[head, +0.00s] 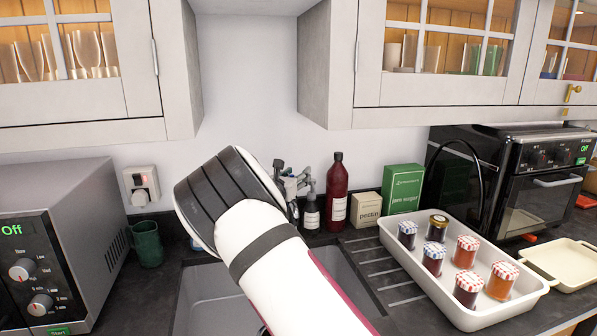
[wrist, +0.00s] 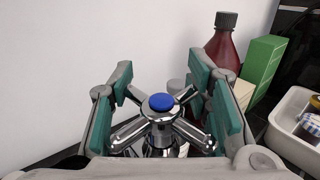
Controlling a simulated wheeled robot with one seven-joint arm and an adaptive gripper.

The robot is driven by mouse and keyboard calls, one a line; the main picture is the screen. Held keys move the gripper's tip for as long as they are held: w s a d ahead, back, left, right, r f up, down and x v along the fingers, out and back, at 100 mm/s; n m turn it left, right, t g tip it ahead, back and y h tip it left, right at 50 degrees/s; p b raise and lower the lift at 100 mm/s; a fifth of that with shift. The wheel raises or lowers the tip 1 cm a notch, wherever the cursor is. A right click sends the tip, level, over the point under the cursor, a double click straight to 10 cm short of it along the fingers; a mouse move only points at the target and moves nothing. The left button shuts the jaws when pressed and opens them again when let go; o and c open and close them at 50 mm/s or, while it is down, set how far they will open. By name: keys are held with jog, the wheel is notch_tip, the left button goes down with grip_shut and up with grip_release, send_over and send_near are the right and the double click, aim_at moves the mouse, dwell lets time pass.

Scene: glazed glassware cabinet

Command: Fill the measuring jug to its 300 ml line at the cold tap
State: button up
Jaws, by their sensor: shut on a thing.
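The cold tap handle (wrist: 161,104) is a chrome cross-head with a blue cap, in the middle of the wrist view. My gripper (wrist: 166,92) is around it, its green-padded fingers on either side, shut on the handle's arms. The sink (head: 207,291) lies below, partly behind my arm. I cannot make out the measuring jug in either view, nor any water running.
A dark red bottle (head: 335,197), a small dark bottle (head: 311,214), a pectin box (head: 366,210) and a green jam sugar box (head: 402,188) stand close right. A white tray (head: 462,314) holds several jars. A microwave (head: 60,235) and green mug (head: 148,245) are left.

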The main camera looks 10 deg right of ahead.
jog(key=shift+w+r+n+t+y+p, duration=0.1)
jog(key=shift+n+t+y+p, duration=0.3)
jog(key=shift+n+y+p, duration=0.15)
jog(key=o, duration=1.2)
jog(key=shift+a, duration=0.1)
jog(key=v, duration=1.2)
